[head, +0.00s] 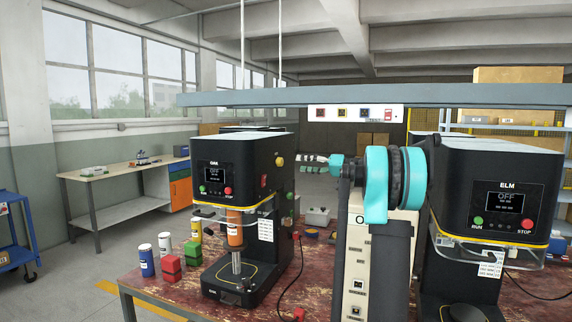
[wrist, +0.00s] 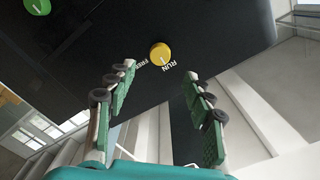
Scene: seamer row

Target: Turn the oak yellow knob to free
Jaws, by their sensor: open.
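The oak machine (head: 237,165) stands on the left of the red worktable, with OAK on its front and OFF on its screen. Its yellow knob (head: 280,161) is on the right side face, high up. In the wrist view the yellow knob (wrist: 160,54) lies beyond my fingertips, about midway between them, beside the labels FREE and RUN. Its small pale mark seems to point toward RUN. My gripper (head: 308,163) is open and empty, just right of the knob; in the wrist view (wrist: 158,72) its two green-padded fingers are spread, apart from the knob.
A green knob (wrist: 37,5) shows on the same face at the wrist view's upper left. The elm machine (head: 494,190) stands close on the right. Red and green blocks (head: 171,268) and several canisters sit left of the oak machine. A grey beam (head: 370,96) hangs overhead.

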